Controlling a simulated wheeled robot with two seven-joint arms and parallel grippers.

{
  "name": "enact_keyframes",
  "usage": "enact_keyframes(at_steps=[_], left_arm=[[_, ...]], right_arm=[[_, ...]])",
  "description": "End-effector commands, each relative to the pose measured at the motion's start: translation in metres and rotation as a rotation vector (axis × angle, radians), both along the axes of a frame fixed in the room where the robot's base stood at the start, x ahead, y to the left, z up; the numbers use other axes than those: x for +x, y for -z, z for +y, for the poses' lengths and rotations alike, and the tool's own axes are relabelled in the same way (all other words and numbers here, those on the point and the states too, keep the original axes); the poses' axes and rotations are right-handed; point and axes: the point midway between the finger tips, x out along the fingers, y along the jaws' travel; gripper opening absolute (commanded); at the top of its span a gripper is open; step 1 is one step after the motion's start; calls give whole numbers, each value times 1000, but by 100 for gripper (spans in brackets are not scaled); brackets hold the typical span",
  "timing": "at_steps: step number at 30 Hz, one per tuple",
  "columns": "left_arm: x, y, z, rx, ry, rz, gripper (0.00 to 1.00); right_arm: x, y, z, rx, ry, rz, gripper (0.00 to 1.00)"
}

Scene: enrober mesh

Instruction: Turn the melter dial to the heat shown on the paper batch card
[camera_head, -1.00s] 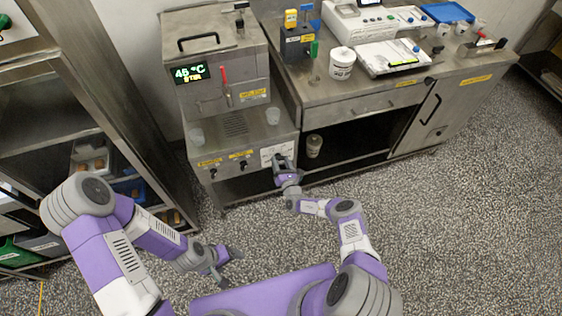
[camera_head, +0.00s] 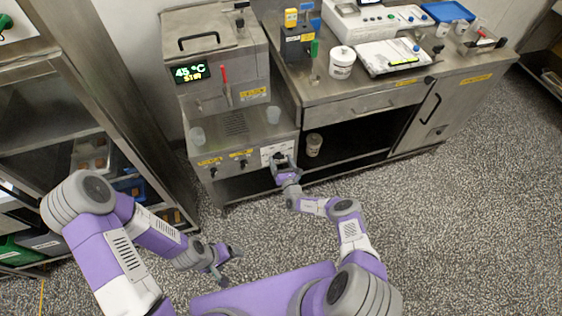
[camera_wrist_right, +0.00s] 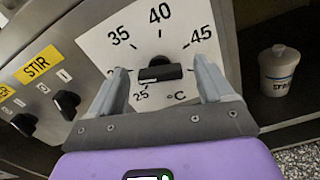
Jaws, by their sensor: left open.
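The melter (camera_head: 222,110) stands at the back left, its green display (camera_head: 190,73) reading 45 °C and STIR. Its white dial plate (camera_head: 272,151) is on the lower front. In the right wrist view the black dial knob (camera_wrist_right: 160,73) lies with its bar nearly level, below the 40 mark; 25, 35 and 45 also show. My right gripper (camera_head: 284,166) is at the dial; in the wrist view its fingers (camera_wrist_right: 163,85) stand apart on either side of the knob, with gaps. My left gripper (camera_head: 228,266) is open and empty above the floor. I cannot make out a paper batch card.
Two smaller black knobs, the STIR one (camera_wrist_right: 67,103) included, sit left of the dial. A lidded white tub (camera_wrist_right: 278,70) stands on the shelf to the right. The bench (camera_head: 350,95) holds a tub and devices. A rack (camera_head: 95,100) stands left.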

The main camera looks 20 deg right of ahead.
Motion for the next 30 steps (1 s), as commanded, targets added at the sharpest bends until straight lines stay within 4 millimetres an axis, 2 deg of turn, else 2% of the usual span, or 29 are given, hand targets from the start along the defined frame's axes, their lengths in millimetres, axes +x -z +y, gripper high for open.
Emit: enact_keyframes(at_steps=[8, 15, 21, 30], left_arm=[[0, -4, 0, 0, 0, 0, 81], [0, -22, 0, 0, 0, 0, 81], [0, -30, 0, 0, 0, 0, 81], [0, -30, 0, 0, 0, 0, 81]], right_arm=[[-5, -1, 0, 1, -1, 2, 81], [-44, -2, -2, 3, 1, 4, 81], [-70, -1, -3, 1, 0, 2, 81], [-76, 0, -2, 0, -1, 0, 81]])
